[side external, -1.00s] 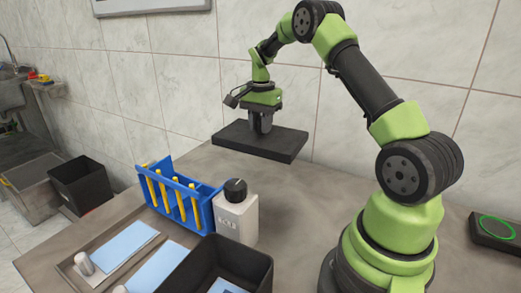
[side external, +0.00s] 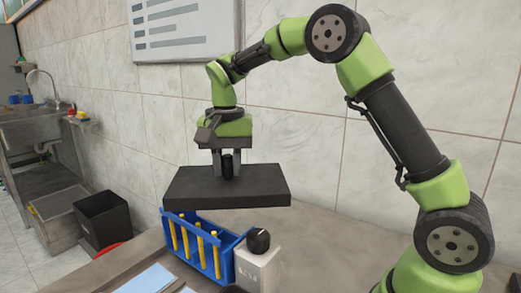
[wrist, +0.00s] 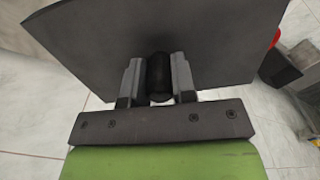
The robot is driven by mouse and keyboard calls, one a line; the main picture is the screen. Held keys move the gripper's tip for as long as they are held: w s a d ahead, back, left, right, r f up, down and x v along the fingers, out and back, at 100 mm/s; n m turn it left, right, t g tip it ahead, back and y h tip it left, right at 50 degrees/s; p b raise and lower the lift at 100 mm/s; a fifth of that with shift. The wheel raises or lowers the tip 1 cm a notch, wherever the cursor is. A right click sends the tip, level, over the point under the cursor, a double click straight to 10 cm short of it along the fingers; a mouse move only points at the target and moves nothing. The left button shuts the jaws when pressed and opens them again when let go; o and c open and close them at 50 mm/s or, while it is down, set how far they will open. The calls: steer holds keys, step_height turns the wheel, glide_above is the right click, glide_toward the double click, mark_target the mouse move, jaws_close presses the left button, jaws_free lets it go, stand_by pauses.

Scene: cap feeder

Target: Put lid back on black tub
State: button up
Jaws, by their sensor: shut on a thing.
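The lid is a flat, dark slab (side external: 225,190) with a black knob (side external: 227,163) on top. My gripper (side external: 227,170) is shut on the knob, one finger on each side, and holds the lid roughly level in the air. In the side view the lid's lower edge overlaps the top of a blue rack. In the wrist view the knob (wrist: 159,75) sits between the fingers and the lid (wrist: 90,45) fills the upper middle. The black tub is almost wholly out of the side view; a dark sliver at the bottom edge may be its rim.
The blue rack (side external: 238,243) holds several yellow sticks. A pale bottle with a black cap (side external: 258,240) stands close to its right. A light blue sheet (side external: 147,281) lies at front left. A black bin (side external: 102,220) stands beyond the table. The tabletop behind the bottle looks clear.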

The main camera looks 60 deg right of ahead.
mark_target(199, 203)
steer(key=s+a+n, duration=1)
steer(key=s+a, duration=0.5)
steer(key=a, duration=0.4)
step_height(199, 203, down, 10)
steer(key=shift+a+r+n, duration=0.2)
steer(key=shift+a+n, duration=0.05)
steer(key=shift+n, duration=0.05)
steer(key=shift+f, duration=0.35)
steer(key=shift+f, duration=0.8)
steer(key=shift+f, duration=0.2)
stand_by(0.4)
steer(key=shift+f, duration=0.2)
steer(key=shift+f, duration=0.1)
stand_by(0.5)
